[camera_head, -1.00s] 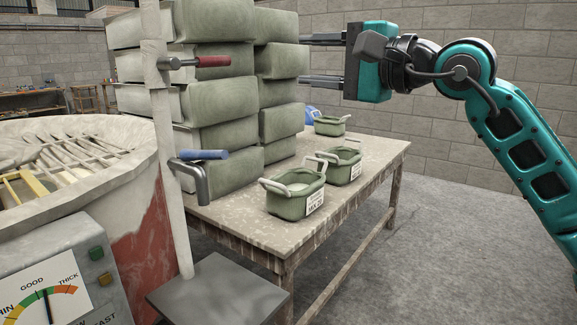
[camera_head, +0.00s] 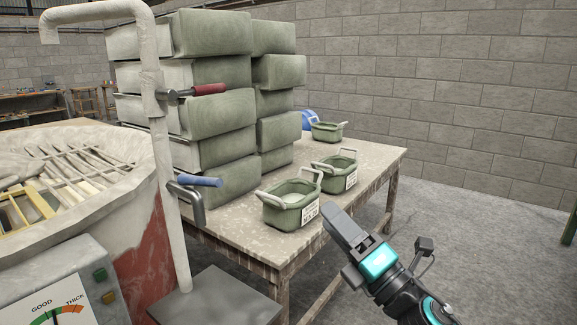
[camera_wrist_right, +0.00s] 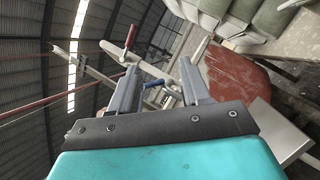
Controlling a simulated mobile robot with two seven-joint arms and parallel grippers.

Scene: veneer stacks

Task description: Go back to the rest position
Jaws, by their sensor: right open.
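My right gripper (camera_head: 345,245) is in the lower right of the head view, in front of the table's near right edge, with nothing seen in it. In the right wrist view its two fingers (camera_wrist_right: 160,85) stand apart with clear space between them. The gripper is apart from the table (camera_head: 240,228) and from the green tubs. My left gripper does not show in either view.
Green tubs with handles, the nearest (camera_head: 291,205) and another (camera_head: 334,172), stand on the table. Stacked green blocks (camera_head: 213,75) rise behind them. A pipe with a red-handled lever (camera_head: 205,90) and a blue-handled one (camera_head: 200,181) stands left. Open floor (camera_head: 480,220) lies right.

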